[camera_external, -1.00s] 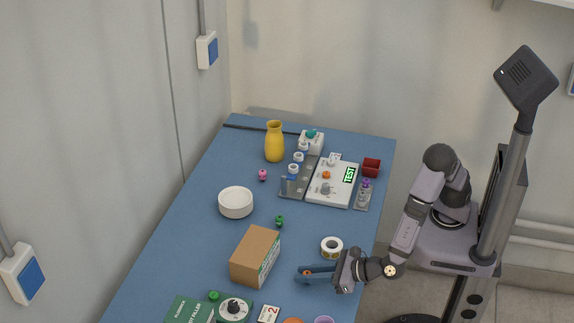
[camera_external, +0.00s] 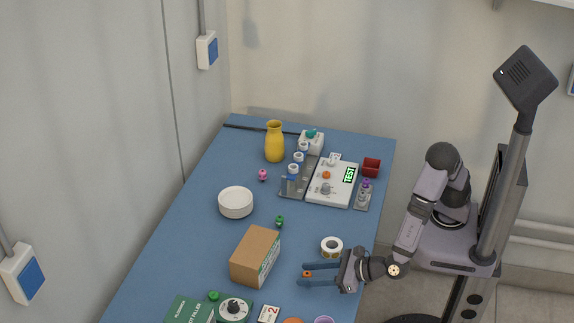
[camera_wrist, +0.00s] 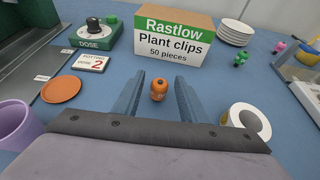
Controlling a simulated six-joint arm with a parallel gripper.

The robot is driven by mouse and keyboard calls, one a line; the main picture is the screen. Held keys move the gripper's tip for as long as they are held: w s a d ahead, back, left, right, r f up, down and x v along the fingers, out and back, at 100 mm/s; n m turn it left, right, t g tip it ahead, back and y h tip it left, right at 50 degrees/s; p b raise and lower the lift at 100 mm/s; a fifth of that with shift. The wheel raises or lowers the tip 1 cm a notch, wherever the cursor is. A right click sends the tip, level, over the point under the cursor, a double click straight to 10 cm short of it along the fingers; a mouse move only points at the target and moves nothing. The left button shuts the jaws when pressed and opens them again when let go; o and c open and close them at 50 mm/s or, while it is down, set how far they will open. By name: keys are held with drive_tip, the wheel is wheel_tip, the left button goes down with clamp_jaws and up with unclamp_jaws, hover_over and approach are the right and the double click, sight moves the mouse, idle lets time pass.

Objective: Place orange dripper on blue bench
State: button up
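The orange dripper (camera_wrist: 158,89) stands on the blue bench (camera_wrist: 180,125), between the two fingers of my gripper (camera_wrist: 158,95) in the wrist view. My gripper is open, with a gap on both sides of the dripper. In the external view the dripper (camera_external: 307,273) shows as a small orange spot between the fingers of my gripper (camera_external: 304,274), near the right edge of the bench (camera_external: 215,255).
A plant clips box (camera_wrist: 172,40) stands just beyond the fingers. A tape roll (camera_wrist: 247,120) lies to the right. An orange disc (camera_wrist: 61,89), a purple cup (camera_wrist: 18,125) and a dose dial (camera_wrist: 98,32) are to the left.

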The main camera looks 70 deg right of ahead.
drive_tip(key=v, duration=1.1)
drive_tip(key=shift+b, duration=0.3)
